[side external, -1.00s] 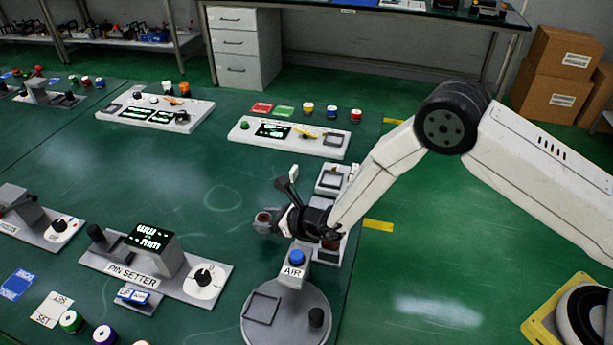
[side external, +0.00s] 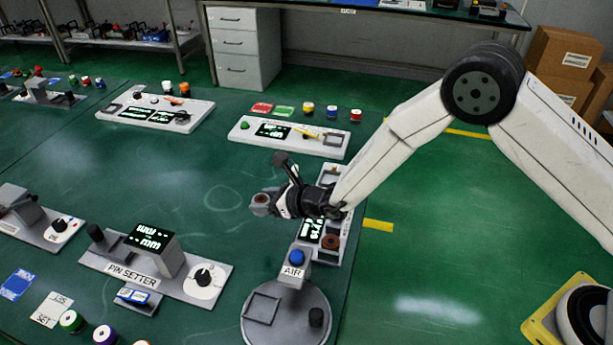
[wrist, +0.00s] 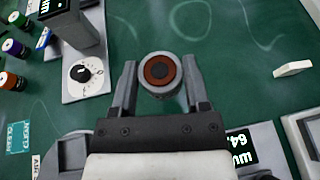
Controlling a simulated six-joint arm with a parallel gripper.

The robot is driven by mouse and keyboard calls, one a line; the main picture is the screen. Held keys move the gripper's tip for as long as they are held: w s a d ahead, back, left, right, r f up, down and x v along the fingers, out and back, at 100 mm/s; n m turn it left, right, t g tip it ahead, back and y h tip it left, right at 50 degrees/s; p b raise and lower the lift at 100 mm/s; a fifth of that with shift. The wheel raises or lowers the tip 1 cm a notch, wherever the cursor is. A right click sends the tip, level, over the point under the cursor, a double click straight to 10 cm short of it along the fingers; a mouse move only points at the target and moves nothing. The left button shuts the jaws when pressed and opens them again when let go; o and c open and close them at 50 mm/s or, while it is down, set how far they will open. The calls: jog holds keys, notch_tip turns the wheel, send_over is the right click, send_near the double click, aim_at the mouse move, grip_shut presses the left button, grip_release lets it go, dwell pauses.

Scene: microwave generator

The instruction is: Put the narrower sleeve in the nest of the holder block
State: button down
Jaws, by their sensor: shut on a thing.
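My gripper is shut on this sleeve. In the side external view the held sleeve (side external: 261,200) is upright at the tip of my gripper (side external: 268,203), apparently above the green table. Another brown round piece (side external: 331,241) sits on the white station at the near end, below my wrist in the picture. I cannot tell whether it is the other sleeve, or which part is the holder block.
The white station (side external: 345,215) with a lit display lies under my wrist. The AIR stand (side external: 297,290) with a blue button stands in front. The PIN SETTER (side external: 155,262) is left. A small white piece (wrist: 293,69) lies on the table. Open table lies left of my gripper.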

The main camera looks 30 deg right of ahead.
jog(key=shift+d+r, duration=0.15)
jog(key=shift+d, duration=0.35)
jog(key=s+d+r+m+t+h, duration=0.1)
jog(key=s+d+r+h, duration=0.1)
jog(key=d, duration=0.6)
jog(key=s+d+r+m+h, duration=0.1)
jog(key=s+d+r+m, duration=0.1)
jog(key=d, duration=0.6)
jog(key=s+d+r+m+t+h, duration=0.1)
jog(key=s+d+h, duration=0.15)
jog(key=d, duration=0.45)
jog(key=shift+y, duration=0.45)
jog(key=d+x, duration=0.1)
jog(key=x, duration=0.4)
jog(key=f+x, duration=0.1)
jog(key=x, duration=0.4)
jog(key=d+f+x, duration=0.1)
jog(key=x, duration=0.3)
jog(key=shift+w+d+f, duration=0.15)
jog(key=shift+d+f, duration=0.15)
jog(key=shift+f, duration=0.05)
jog(key=shift+w+f, duration=0.3)
jog(key=shift+f, duration=0.05)
